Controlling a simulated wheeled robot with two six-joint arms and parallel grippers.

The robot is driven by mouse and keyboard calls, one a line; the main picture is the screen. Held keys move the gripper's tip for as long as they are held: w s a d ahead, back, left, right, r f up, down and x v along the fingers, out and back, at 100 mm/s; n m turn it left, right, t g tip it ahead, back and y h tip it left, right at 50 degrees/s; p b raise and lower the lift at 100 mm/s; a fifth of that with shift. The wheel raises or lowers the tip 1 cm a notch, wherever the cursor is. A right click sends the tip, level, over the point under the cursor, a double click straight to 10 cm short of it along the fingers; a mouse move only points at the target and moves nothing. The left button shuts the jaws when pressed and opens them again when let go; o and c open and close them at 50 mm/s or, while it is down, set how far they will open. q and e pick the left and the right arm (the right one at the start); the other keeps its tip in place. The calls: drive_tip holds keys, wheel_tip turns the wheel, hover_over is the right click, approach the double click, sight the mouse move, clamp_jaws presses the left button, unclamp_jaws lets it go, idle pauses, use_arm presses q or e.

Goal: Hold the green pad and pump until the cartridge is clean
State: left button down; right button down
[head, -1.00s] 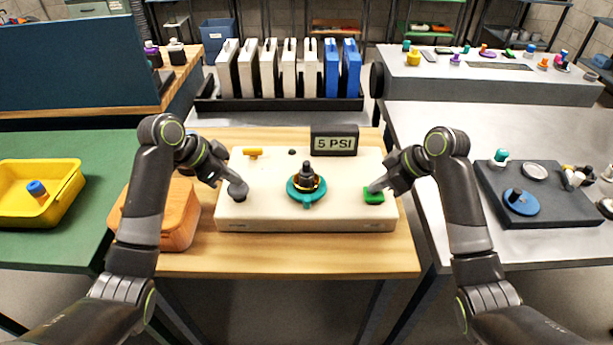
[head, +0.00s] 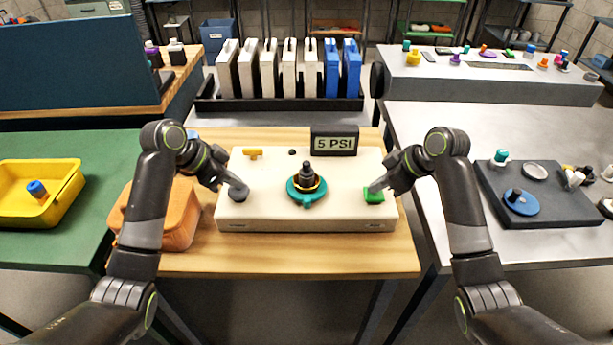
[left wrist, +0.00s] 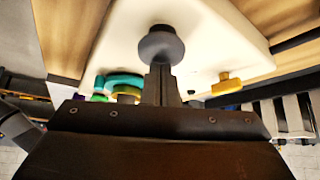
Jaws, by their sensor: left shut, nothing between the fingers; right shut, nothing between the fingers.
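The green pad (head: 374,196) sits at the right end of a cream box (head: 300,226) on the wooden table. My right gripper (head: 375,188) is shut, its fingertips on or just over the pad. A dark grey round knob (head: 238,193) stands at the box's left end. My left gripper (head: 240,184) is shut and empty, its tips at the knob; the knob also shows in the left wrist view (left wrist: 161,45) just beyond the fingertips. The dark cartridge (head: 306,172) stands upright in a teal ring (head: 306,197) mid-box. A display (head: 334,141) reads 5 PSI.
A yellow lever (head: 253,151) lies at the box's back left. An orange-brown case (head: 178,220) stands left of the box. A rack (head: 280,104) of white and blue panels is behind. The table's front strip is clear.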

use_arm(q)
drive_tip(key=shift+f, duration=0.5)
drive_tip(key=shift+r, duration=1.15)
wheel_tip(320, 180, up, 7)
idle(0.4)
use_arm(e)
wheel_tip(320, 180, up, 7)
idle(0.8)
drive_tip(key=shift+f, duration=0.1)
idle(0.3)
